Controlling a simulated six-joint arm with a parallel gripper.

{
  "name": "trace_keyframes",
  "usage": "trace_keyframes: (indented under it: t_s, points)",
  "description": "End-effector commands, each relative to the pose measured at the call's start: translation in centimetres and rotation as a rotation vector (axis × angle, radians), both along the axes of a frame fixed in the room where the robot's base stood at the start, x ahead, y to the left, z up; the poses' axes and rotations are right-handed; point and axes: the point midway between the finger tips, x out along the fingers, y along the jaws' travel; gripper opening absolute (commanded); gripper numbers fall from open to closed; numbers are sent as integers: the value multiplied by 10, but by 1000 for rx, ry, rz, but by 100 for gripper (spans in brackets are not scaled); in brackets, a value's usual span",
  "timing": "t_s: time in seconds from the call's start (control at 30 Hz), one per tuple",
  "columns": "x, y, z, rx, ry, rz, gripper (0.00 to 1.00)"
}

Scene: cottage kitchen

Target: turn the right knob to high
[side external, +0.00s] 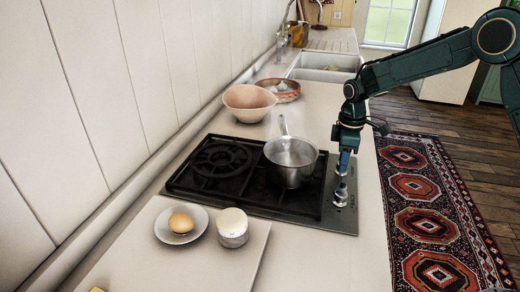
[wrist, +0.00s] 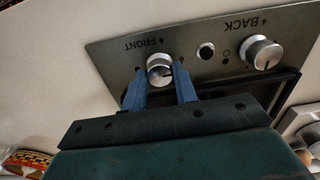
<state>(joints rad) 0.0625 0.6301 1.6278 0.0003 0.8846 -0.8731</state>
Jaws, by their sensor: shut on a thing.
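The hob's control panel (wrist: 215,45) carries two silver knobs, with lettering upside down in the wrist view. The knob marked FRONT (wrist: 160,68) sits between the two blue fingers of my gripper (wrist: 165,84), which is shut on it. Its dark mark seems to point right in that view; its exact setting is unclear. The knob marked BACK (wrist: 263,53) stands free to the right. In the side view my gripper (side external: 343,168) reaches down onto the farther knob, largely hidden by the fingers; the nearer knob (side external: 340,196) is clear.
A steel saucepan (side external: 290,165) stands on the black hob (side external: 218,172), close beside my gripper. A pink bowl (side external: 249,103) and a patterned bowl (side external: 279,91) are behind. A plate (side external: 161,232) with an egg and a small white-topped pot (side external: 232,228) are in front.

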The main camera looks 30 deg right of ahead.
Motion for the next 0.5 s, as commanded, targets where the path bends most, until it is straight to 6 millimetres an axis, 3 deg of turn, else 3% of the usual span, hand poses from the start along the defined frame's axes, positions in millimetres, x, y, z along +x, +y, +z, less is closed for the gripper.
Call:
trace_keyframes:
  t_s: [0.1,0.13,0.23,0.5]
  points:
    - [2,1,2,0,-7,2,6]
    - [2,1,2,1,-8,2,32]
    - [1,1,2,0,-6,1,50]
    - [1,0,1,0,-3,0,50]
